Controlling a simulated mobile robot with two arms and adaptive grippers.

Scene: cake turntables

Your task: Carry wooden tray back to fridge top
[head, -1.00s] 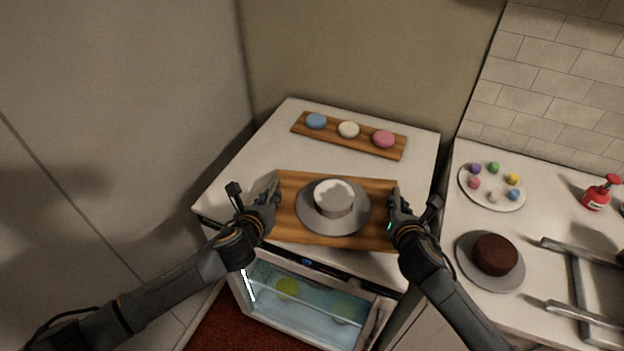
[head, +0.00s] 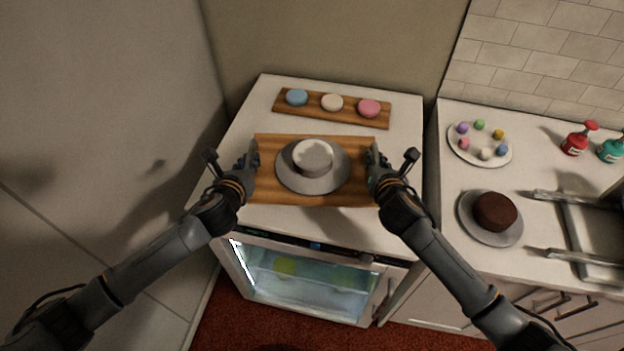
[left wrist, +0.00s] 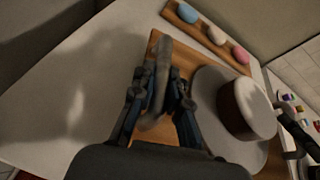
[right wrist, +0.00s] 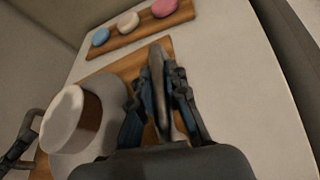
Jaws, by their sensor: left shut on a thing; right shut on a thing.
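The wooden tray (head: 268,192) is at the fridge top (head: 235,218), level, with a grey turntable (head: 335,178) and a white-topped cake (head: 312,156) on it. Whether the tray touches the surface or hovers just above it, I cannot tell. My left gripper (head: 251,160) is shut on the handle at the tray's left end. My right gripper (head: 374,160) is shut on the handle at its right end. The handles show between the fingers in the left wrist view (left wrist: 160,85) and the right wrist view (right wrist: 160,85).
A narrow wooden board (head: 350,115) with blue, cream and pink discs lies behind the tray. The lit fridge door (head: 305,280) is below. On the counter at right are a plate of coloured balls (head: 480,155), a chocolate cake (head: 495,211) and red and teal bottles (head: 576,142).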

